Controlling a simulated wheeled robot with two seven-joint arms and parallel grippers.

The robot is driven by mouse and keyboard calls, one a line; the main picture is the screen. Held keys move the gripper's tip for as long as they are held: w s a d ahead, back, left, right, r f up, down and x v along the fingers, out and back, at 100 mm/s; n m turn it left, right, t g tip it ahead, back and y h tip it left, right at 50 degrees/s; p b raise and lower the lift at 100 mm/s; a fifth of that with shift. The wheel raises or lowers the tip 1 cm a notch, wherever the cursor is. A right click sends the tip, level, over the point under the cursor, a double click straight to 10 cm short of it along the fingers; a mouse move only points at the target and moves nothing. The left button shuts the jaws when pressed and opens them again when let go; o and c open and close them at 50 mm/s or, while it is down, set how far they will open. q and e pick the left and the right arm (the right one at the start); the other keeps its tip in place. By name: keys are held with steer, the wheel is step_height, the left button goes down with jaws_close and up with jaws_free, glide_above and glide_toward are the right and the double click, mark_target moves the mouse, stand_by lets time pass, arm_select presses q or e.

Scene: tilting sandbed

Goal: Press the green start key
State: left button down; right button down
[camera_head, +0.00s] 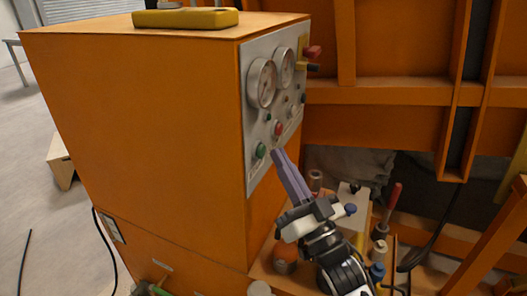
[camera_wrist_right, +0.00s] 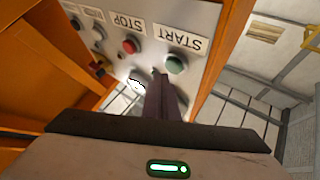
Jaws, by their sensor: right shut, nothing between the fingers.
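The green start key (camera_head: 261,150) sits low on the grey control panel (camera_head: 252,104) of an orange cabinet. In the right wrist view the green key (camera_wrist_right: 175,64) is beside the START label (camera_wrist_right: 179,41), and the red stop key (camera_wrist_right: 130,46) is to its left. My right gripper (camera_head: 277,153) is shut and empty, its purple-grey fingers pointing up at the panel. Its fingertips (camera_wrist_right: 160,74) appear just beside the green key; I cannot tell whether they touch the panel. My left gripper is not in view.
Two round gauges (camera_head: 262,83) and several small knobs share the panel. A yellow device (camera_head: 186,18) lies on the cabinet top. Bottles and tools, one with a red handle (camera_head: 394,195), stand right of my right gripper. Orange beams (camera_head: 380,94) are behind.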

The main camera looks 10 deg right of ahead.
steer(key=shift+a, duration=0.1)
stand_by(0.4)
steer(key=shift+w+a, duration=0.25)
steer(key=shift+w+a, duration=0.3)
steer(key=shift+a, duration=0.15)
stand_by(0.8)
steer(key=shift+d, duration=0.1)
steer(key=shift+s+d+p, duration=0.4)
steer(key=shift+s+d, duration=0.1)
steer(key=shift+d, duration=0.15)
steer(key=shift+d, duration=0.1)
steer(key=s+d, duration=0.1)
steer(key=d, duration=0.1)
steer(key=s+d+p, duration=0.1)
steer(key=s+d, duration=0.1)
steer(key=shift+p, duration=0.3)
